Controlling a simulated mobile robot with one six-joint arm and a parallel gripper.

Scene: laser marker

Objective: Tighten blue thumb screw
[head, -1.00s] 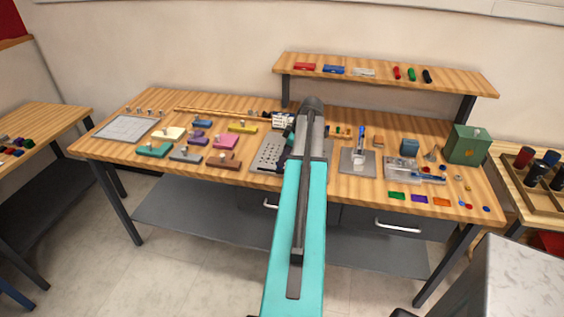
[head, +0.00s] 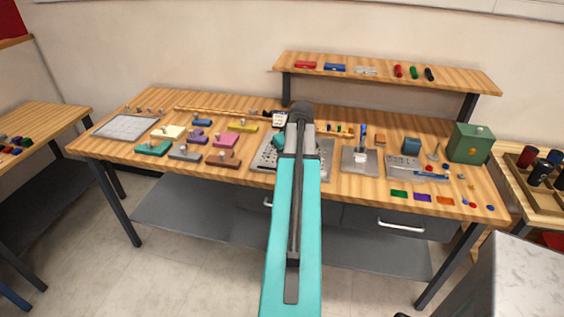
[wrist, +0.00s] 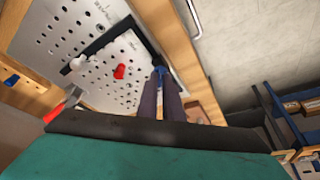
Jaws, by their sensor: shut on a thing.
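The blue thumb screw (wrist: 160,71) shows at the tips of my gripper (wrist: 161,78) in the wrist view. The two dark fingers are closed on it, and they hide part of it. It is at the corner of a black L-shaped bar (wrist: 100,42) on a perforated metal plate (wrist: 60,35). I cannot tell how far the screw is seated. A red knob (wrist: 119,71) and a white knob (wrist: 77,63) stand on the plate nearby. In the head view the plate (head: 325,165) shows on both sides of my arm, which hides the screw and my fingertips.
Coloured blocks, including a pink one (head: 226,140), lie left of the plate. A stand with a blue upright part (head: 362,140), a grey tray (head: 405,165) and a green box (head: 470,143) are to its right. A raised shelf (head: 450,82) runs behind. The wooden table edge (wrist: 172,35) is close to my fingers.

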